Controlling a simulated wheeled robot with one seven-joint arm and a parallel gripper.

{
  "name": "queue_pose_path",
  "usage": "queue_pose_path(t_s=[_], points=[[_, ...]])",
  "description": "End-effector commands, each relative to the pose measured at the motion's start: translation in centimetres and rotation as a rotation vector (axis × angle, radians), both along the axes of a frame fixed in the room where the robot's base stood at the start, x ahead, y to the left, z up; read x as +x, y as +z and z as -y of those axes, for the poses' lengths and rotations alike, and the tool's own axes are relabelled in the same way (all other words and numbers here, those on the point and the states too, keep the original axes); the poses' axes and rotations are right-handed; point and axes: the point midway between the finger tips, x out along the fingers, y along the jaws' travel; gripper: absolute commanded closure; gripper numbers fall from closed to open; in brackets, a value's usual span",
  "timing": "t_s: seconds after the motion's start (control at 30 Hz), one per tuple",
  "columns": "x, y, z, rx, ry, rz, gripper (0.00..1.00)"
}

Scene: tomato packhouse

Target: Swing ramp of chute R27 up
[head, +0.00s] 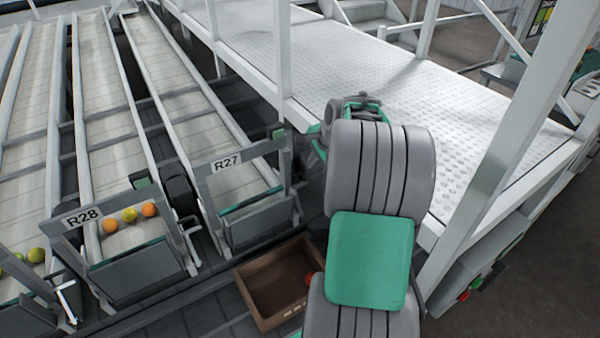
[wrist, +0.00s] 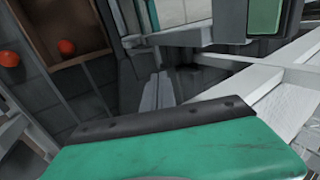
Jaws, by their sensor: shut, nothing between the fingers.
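Chute R27 has a grey end frame with a white R27 label (head: 228,162) in the head view. Its lane is empty of fruit near the frame. A dark grey ramp panel (head: 262,222) with a green upper edge sits low between the frame's side posts; its exact angle is hard to tell. My arm reaches up on the right of the chute, and its links hide my gripper in the head view. In the wrist view my gripper (wrist: 158,78) shows as light grey fingers close together with nothing between them, beyond its green casing. Part of a chute frame (wrist: 215,32) is above, apart from the fingers.
An open brown box (head: 262,322) holding red fruit stands below R27; it also shows in the wrist view (wrist: 75,58). Neighbouring chute R28 (head: 82,217) holds orange and yellow fruit. A white walkway (head: 400,95) with posts and rails borders my arm on the right.

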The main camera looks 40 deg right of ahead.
Motion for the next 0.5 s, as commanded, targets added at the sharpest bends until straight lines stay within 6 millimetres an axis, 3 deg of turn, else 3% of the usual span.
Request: queue_pose_path(t_s=[0.3,0.5], points=[[3.1,-6.0,0.1,0.002,0.001,-0.005,1.0],[5.7,-8.7,0.2,0.0,0.002,-0.002,1.0]])
